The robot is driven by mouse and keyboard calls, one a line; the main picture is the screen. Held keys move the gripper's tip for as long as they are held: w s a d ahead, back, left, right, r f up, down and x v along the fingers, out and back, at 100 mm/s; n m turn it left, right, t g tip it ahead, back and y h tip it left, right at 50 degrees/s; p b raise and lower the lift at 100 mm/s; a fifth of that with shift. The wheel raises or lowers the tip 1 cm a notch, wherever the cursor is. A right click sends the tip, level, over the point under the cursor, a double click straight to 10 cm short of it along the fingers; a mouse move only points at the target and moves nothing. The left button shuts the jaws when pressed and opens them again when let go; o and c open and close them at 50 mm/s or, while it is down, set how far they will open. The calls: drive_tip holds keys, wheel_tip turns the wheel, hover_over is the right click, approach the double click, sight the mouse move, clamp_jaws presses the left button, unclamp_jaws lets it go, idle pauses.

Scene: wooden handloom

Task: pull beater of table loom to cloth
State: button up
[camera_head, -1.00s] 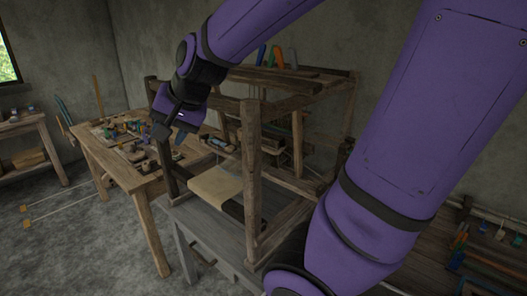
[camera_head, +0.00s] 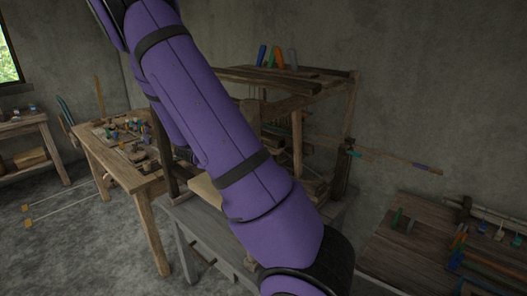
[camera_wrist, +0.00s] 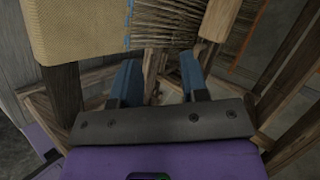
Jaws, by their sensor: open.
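The wooden table loom (camera_head: 297,140) stands on a grey table, with its front and middle largely hidden behind my arm. A small part of its tan cloth (camera_head: 205,188) shows beside the arm. In the wrist view the cloth (camera_wrist: 85,28) is at upper left, with a blue edge where dark threads (camera_wrist: 165,22) begin. A light wooden bar (camera_wrist: 217,18) lies right of the threads; I cannot tell whether it is the beater. My gripper (camera_wrist: 161,68) is open, with two blue fingers apart near the threads. Nothing is visibly held. The gripper is hidden in the head view.
The grey table (camera_head: 178,208) carries the loom. A wooden workbench (camera_head: 100,150) with many small items stands to the left. A low wooden table (camera_head: 400,245) with tools is at right. Loom timbers (camera_wrist: 285,75) lie close to the right of the gripper in the wrist view.

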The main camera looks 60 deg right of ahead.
drive_tip(key=s+d+f+m+g+h, duration=0.1)
drive_tip(key=s+d+m+h, duration=0.1)
drive_tip(key=d, duration=0.4)
drive_tip(key=s+d+f+m+g+h, duration=0.1)
drive_tip(key=s+d+m+g+h, duration=0.1)
drive_tip(key=d, duration=0.4)
drive_tip(key=s+d+f+m+g+h, duration=0.1)
drive_tip(key=s+d+m+g+h, duration=0.1)
drive_tip(key=d, duration=0.4)
drive_tip(key=shift+s+d+m+h, duration=0.4)
drive_tip(key=shift+s, duration=0.1)
drive_tip(key=shift+c, duration=0.2)
clamp_jaws()
